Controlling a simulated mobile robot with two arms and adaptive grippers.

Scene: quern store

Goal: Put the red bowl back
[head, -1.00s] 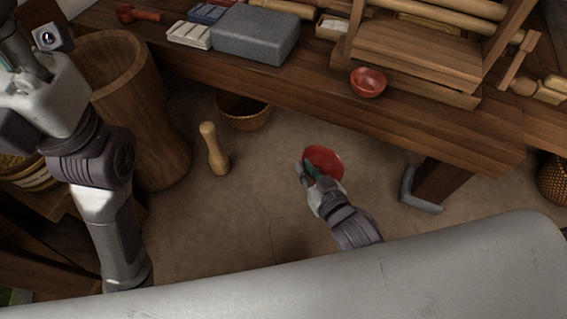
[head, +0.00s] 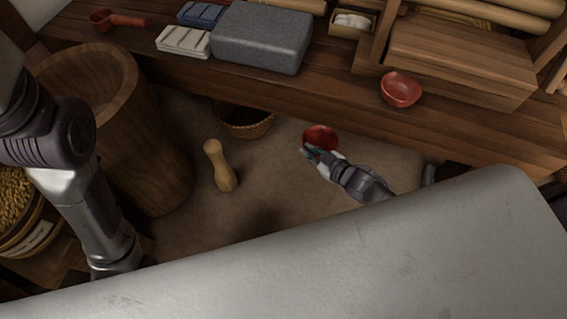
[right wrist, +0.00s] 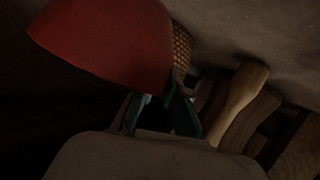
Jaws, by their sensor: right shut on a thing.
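A red bowl (head: 320,136) is held at its rim by my right gripper (head: 309,151), just in front of the wooden table's front edge in the head view. In the right wrist view the same bowl (right wrist: 110,45) fills the upper left, tilted, with the teal fingers (right wrist: 165,115) at its lower edge. The exact grip is dark there. A second red bowl (head: 401,90) sits upright on the table (head: 340,84), at the right. My left arm stands at the left of the head view, its gripper out of the picture.
A grey stone block (head: 262,38), white blocks (head: 183,41), blue blocks (head: 201,14) and a red ladle (head: 118,20) lie on the table. A wooden rack (head: 455,60) stands behind the second bowl. Below are a basket (head: 245,122), wooden pestle (head: 221,166) and large wooden tub (head: 140,140).

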